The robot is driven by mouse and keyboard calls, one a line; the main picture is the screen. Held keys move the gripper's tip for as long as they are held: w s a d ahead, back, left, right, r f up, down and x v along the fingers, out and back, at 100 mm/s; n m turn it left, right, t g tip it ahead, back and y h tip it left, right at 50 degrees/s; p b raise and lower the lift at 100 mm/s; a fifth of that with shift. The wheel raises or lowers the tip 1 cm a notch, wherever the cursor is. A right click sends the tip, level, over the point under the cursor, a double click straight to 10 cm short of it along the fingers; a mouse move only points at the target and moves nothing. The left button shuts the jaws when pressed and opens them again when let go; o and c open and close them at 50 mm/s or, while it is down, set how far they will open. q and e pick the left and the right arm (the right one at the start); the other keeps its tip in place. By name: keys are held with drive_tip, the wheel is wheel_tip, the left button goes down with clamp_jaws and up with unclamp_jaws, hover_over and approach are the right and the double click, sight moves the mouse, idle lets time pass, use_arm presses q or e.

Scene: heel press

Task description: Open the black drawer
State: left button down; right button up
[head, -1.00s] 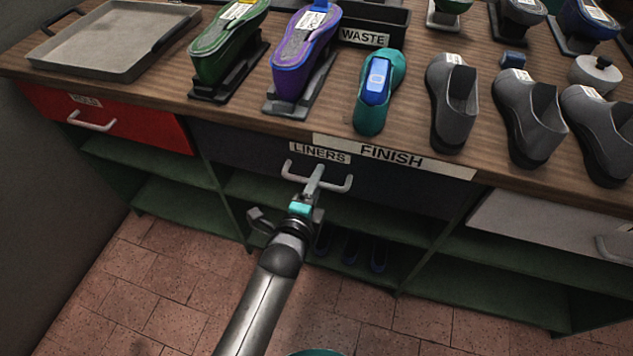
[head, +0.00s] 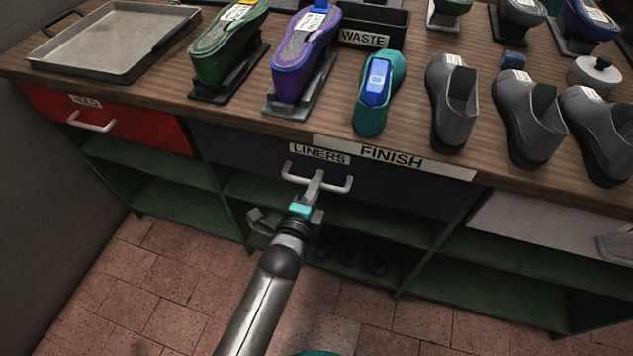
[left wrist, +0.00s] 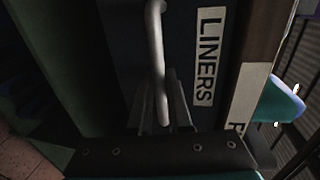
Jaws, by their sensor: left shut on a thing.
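The black drawer (head: 400,189) sits under the workbench top in the head view, with a LINERS label on its upper part. Its front looks flush with the bench. Its pale bar handle (head: 339,187) runs across the front below the label. My left gripper (head: 315,181) is shut on the handle near its middle. In the left wrist view the handle (left wrist: 157,50) runs down between the fingers (left wrist: 166,108), beside the LINERS label. The fingertips are dark and partly hidden there. My right gripper is not in view.
A red drawer (head: 130,128) is at the left and a white drawer (head: 545,226) at the right. Green shelves (head: 160,205) lie below. Shoes, a grey tray (head: 110,45) and a WASTE bin (head: 375,22) stand on the bench top (head: 220,115).

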use_arm(q)
drive_tip(key=shift+s, duration=0.1)
idle(0.7)
drive_tip(key=shift+s+a, duration=0.1)
drive_tip(key=shift+s, duration=0.1)
drive_tip(key=f+p+v, duration=0.2)
drive_tip(key=p+v, duration=0.1)
drive_tip(key=v, duration=0.8)
drive_tip(key=s+f+p+v, duration=0.1)
drive_tip(key=p+v, duration=0.3)
drive_tip(key=v, duration=0.7)
drive_tip(key=shift+s+a+f, duration=0.3)
drive_tip(key=shift+s+f, duration=0.05)
drive_tip(key=shift+f, duration=0.5)
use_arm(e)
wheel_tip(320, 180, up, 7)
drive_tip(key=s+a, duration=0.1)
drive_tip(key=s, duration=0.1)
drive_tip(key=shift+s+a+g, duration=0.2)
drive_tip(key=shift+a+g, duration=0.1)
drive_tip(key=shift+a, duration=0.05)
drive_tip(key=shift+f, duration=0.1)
use_arm(q)
drive_tip(key=c, duration=0.8)
unclamp_jaws()
drive_tip(key=shift+c, duration=0.2)
drive_tip(key=shift+s, duration=0.1)
